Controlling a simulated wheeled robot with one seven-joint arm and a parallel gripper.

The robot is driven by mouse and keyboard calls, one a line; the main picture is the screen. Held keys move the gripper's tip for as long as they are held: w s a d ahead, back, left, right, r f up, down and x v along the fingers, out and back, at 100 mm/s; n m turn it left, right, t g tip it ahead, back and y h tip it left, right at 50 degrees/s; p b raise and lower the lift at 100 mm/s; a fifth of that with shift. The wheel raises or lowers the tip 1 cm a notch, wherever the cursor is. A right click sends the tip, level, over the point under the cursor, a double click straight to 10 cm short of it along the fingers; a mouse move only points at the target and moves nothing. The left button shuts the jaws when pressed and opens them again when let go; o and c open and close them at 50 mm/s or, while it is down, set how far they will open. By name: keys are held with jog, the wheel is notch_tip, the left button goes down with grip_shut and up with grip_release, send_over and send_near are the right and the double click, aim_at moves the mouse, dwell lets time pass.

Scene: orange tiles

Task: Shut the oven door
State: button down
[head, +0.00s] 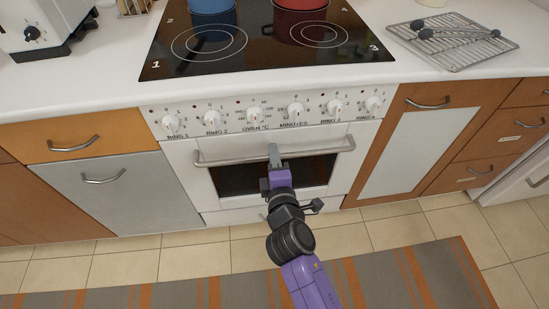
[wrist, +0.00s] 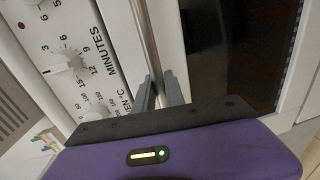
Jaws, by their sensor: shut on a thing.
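The oven door (head: 182,163) is white with a dark glass window and stands upright, or nearly so, under the knob panel. I cannot tell whether it sits fully flush. Its long bar handle (head: 225,160) runs across the top of the door. My gripper (head: 274,150) reaches up from below and is shut on the handle near its middle. In the wrist view, the grey fingers (wrist: 160,92) are close together beside the knob panel, with the dark door window (wrist: 240,45) to their right. The fingers hide part of the handle.
Several control knobs (head: 213,118) sit just above the handle. The hob (head: 260,40) above carries a blue pot (head: 212,18) and a red pot (head: 300,17). Cabinets flank the oven. A striped rug (head: 180,297) lies on the tiled floor in front, which is otherwise clear.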

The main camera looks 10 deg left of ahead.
jog(key=shift+w+r, duration=0.1)
jog(key=c, duration=1.4)
grip_release()
jog(key=p+v, duration=0.1)
jog(key=v, duration=0.6)
jog(key=shift+s, duration=0.35)
jog(key=shift+d, duration=0.1)
